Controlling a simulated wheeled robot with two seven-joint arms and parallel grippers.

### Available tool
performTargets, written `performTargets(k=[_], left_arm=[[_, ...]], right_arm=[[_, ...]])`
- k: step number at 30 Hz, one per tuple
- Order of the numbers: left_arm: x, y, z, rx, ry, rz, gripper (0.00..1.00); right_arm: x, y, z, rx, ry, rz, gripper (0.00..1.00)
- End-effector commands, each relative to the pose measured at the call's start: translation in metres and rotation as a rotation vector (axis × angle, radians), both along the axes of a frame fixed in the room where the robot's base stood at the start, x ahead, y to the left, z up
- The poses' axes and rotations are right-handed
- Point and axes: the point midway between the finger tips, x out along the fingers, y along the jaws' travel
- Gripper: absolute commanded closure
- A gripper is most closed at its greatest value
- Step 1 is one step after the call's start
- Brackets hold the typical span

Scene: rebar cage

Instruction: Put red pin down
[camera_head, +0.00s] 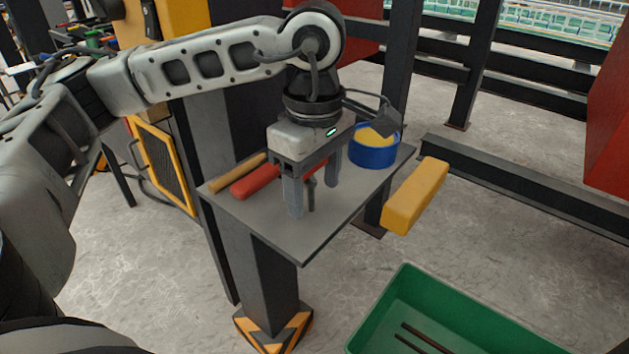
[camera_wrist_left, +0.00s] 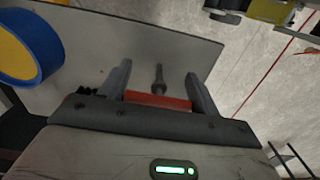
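The red pin (camera_wrist_left: 157,101) has a red crossbar and a dark shaft (camera_head: 311,192). In the left wrist view the crossbar spans the gap between both fingers, close to the palm, and the shaft points out along them. My left gripper (camera_head: 314,188) points down over the small grey table (camera_head: 300,236), shut on the crossbar, with its fingers well apart. The shaft's tip is near the tabletop; I cannot tell whether it touches. The fingers and palm hide part of the crossbar. My right gripper is not in view.
A red cylinder (camera_head: 256,181) and a tan stick (camera_head: 238,173) lie on the table's left part. A blue roll (camera_head: 374,155) stands at its back right. A yellow block (camera_head: 415,197) is beside the right edge. A green bin (camera_head: 394,284) with dark rods is in front.

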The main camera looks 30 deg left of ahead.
Motion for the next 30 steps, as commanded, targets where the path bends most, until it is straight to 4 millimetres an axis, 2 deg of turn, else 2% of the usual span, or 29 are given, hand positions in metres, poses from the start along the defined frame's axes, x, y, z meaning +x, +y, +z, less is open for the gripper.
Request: performTargets(k=[9,14,26,30], left_arm=[[0.0,0.0,0.001,0.0,0.0,0.0,0.2],[0.001,0.0,0.01,-0.001,-0.002,0.0,0.2],[0.001,-0.001,0.093,-0.002,-0.003,-0.001,0.2],[0.0,0.0,0.115,0.001,-0.002,-0.001,0.2]], right_arm=[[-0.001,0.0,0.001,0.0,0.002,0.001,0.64],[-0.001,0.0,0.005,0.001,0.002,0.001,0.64],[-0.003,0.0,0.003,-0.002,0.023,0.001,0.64],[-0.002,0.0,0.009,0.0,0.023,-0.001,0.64]])
